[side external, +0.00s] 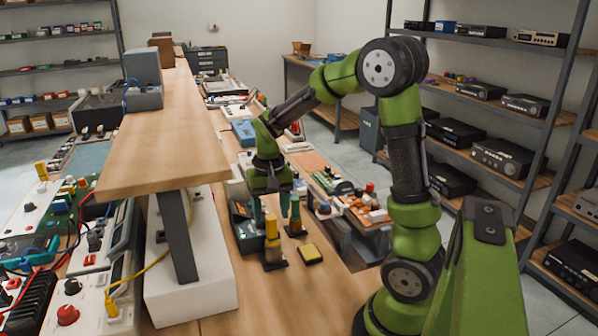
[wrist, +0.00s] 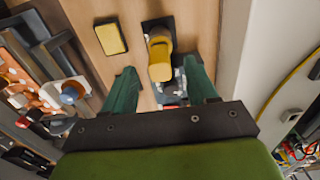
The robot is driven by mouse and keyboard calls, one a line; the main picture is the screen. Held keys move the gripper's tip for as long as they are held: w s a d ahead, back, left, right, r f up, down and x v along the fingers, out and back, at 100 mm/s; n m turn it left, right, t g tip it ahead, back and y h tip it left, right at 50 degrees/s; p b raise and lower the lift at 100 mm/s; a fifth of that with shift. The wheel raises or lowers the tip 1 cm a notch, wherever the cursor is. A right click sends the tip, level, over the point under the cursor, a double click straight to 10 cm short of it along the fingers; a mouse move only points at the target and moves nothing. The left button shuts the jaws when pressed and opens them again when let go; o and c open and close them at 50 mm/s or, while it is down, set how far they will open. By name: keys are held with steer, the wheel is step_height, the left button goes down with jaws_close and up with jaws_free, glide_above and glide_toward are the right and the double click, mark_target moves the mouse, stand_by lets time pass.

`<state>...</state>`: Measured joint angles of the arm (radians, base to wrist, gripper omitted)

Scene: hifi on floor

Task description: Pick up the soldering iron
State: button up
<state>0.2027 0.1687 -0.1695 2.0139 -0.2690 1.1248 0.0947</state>
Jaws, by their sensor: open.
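The soldering iron (side external: 271,229) appears to be the upright piece with a yellow handle, standing on a small dark base on the wooden bench. In the wrist view the yellow handle (wrist: 160,58) shows end-on, ahead of and between the finger lines, nearer the right finger. My gripper (side external: 276,226) points down with its green fingers apart and nothing held. In the wrist view the open gripper (wrist: 159,68) has one finger on each side of the iron's lower part. Contact cannot be told. The iron's tip is hidden.
A yellow sponge (side external: 310,253) in a dark tray lies right of the iron. A raised wooden shelf (side external: 165,130) on a grey post stands to the left. Boards and components (side external: 345,200) crowd the right behind. Bare bench (side external: 270,300) lies in front.

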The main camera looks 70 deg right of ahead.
step_height(320, 180, down, 5)
steer(key=shift+w+d+f, duration=0.1)
steer(key=shift+w+d, duration=0.05)
steer(key=c, duration=1)
step_height(320, 180, up, 10)
steer(key=shift+r, duration=0.1)
